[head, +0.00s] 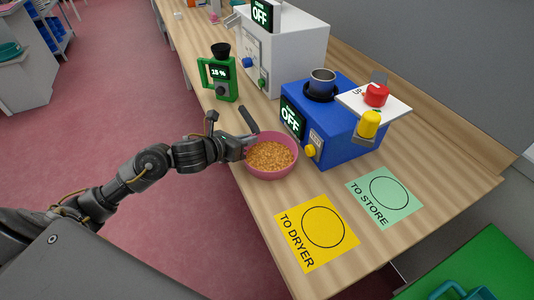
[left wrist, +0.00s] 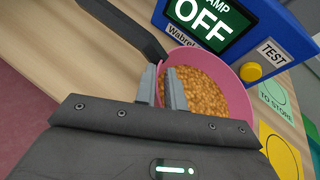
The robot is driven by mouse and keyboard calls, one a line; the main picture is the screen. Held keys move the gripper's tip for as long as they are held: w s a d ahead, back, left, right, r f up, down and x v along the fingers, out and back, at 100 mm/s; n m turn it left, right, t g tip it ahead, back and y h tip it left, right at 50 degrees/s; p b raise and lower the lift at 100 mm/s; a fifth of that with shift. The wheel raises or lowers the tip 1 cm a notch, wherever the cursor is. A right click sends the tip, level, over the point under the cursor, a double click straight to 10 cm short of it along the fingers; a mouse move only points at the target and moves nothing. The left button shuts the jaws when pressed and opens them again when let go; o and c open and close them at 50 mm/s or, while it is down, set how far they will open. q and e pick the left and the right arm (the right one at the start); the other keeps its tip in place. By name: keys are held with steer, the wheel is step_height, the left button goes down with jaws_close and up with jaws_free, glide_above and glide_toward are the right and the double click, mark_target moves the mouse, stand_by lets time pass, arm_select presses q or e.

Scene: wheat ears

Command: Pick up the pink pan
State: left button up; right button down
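The pink pan (head: 273,173) is a round bowl shape full of golden grain, with a dark handle (head: 249,121). It stands on the wooden table in front of the blue machine. It also fills the middle right of the left wrist view (left wrist: 244,97), with its handle at upper left. My left gripper (head: 249,146) is at the pan's left rim. In the left wrist view its two fingers (left wrist: 161,84) stand close together on either side of the pan's wall, one outside and one over the grain. They look shut on the wall. My right gripper is not in view.
The blue machine (head: 345,142) stands close behind the pan, its screen reading OFF. A green meter (head: 221,85) and a white machine (head: 285,55) stand farther back. A yellow TO DRYER card (head: 340,248) and a green TO STORE card (head: 404,217) lie bare in front.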

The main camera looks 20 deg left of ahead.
arm_select(q)
steer(key=shift+r, duration=0.1)
jaws_close()
steer(key=shift+r, duration=0.8)
steer(key=s+a+r+p, duration=0.3)
steer(key=s+r+p, duration=0.8)
steer(key=s+p, duration=0.1)
steer(key=shift+s, duration=0.75)
